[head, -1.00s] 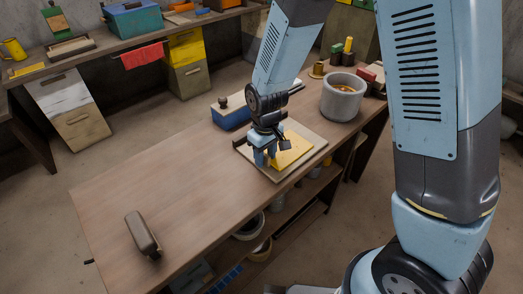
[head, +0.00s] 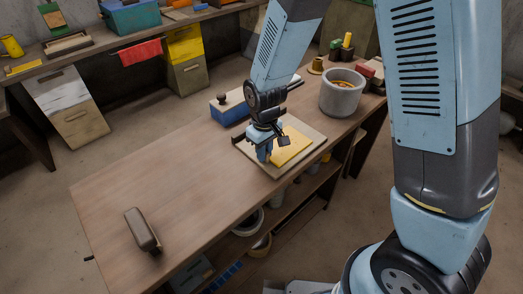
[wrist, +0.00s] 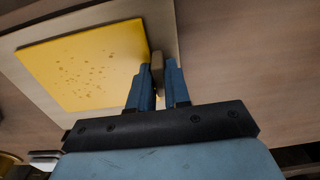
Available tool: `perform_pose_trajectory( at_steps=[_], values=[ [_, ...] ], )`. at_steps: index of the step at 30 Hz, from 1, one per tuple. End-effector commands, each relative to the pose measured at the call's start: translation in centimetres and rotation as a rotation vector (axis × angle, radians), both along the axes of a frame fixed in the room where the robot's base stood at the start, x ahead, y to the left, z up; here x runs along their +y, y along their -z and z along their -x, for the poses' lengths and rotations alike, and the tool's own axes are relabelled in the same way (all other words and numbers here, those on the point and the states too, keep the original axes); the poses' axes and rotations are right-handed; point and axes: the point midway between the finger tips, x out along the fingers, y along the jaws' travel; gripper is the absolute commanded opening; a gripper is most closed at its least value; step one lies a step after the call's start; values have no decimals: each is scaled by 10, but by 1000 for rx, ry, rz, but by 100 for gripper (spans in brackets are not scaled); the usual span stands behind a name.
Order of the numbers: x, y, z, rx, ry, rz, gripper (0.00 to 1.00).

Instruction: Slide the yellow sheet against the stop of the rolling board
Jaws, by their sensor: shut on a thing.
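The yellow sheet (head: 291,146) lies flat on the pale rolling board (head: 312,133) at the right part of the bench. In the wrist view, the sheet (wrist: 85,65) fills the upper left, spotted with small brown marks, with bare board (wrist: 163,22) along its right edge. My gripper (head: 264,157) points down at the board's left side. In the wrist view my gripper (wrist: 160,72) is shut on a small brown wooden piece (wrist: 157,66), which looks like the board's stop. The left finger is close beside the sheet's edge; whether they touch is unclear. The stop's remaining length is mostly hidden.
A grey stone pot (head: 342,95) stands behind the board to the right, and a blue box (head: 230,113) behind it to the left. A brown handled object (head: 142,229) lies near the bench's front left.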

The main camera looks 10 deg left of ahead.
Motion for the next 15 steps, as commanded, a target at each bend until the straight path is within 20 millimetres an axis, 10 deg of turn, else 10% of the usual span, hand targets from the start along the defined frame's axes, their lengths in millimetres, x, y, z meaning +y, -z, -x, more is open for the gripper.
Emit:
perform_pose_trajectory(
  at_steps=[15],
  values=[
    [7,1,-7,1,0,1,0]
  ],
)
